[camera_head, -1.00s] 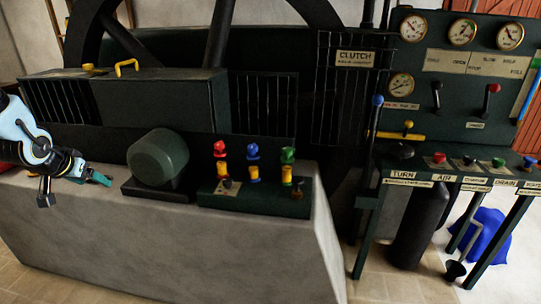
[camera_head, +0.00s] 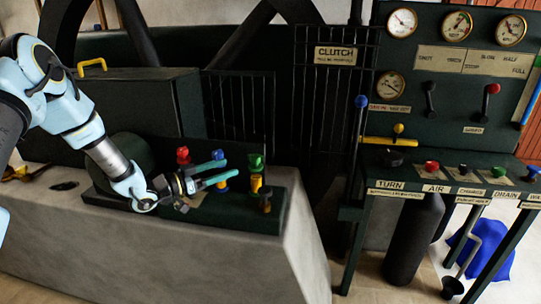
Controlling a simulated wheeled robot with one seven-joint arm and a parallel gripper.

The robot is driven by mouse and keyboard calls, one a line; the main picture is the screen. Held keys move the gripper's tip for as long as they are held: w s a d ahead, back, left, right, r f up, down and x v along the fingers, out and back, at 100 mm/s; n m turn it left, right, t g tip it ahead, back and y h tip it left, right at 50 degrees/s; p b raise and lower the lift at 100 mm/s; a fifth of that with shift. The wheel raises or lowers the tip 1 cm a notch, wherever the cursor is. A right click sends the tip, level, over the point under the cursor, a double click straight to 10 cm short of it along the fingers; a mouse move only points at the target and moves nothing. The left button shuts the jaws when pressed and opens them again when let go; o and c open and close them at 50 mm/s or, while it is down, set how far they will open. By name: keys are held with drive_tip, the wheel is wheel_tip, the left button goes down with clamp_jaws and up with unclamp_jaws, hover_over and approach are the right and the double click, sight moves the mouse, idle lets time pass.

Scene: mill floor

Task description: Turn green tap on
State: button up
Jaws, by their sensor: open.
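The green tap (camera_head: 256,162) stands at the right end of a row of taps on a dark green block, with a yellow body below its green top. My gripper (camera_head: 222,172) is open, its two teal fingers pointing right towards the green tap. The fingers are in front of the blue tap (camera_head: 218,155) and partly hide it. The fingertips look a short way left of the green tap; I cannot tell their depth. Nothing shows between the fingers.
The red tap (camera_head: 183,155) is behind and left of my gripper. A stone plinth (camera_head: 240,265) carries the tap block. A control stand with gauges and a bench (camera_head: 440,172) is on the right. A dark cylinder (camera_head: 412,240) stands below it.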

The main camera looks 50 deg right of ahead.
sight(255, 156)
drive_tip(key=p+x, duration=0.4)
drive_tip(key=x, duration=0.7)
drive_tip(key=shift+s, duration=0.1)
clamp_jaws()
idle(0.3)
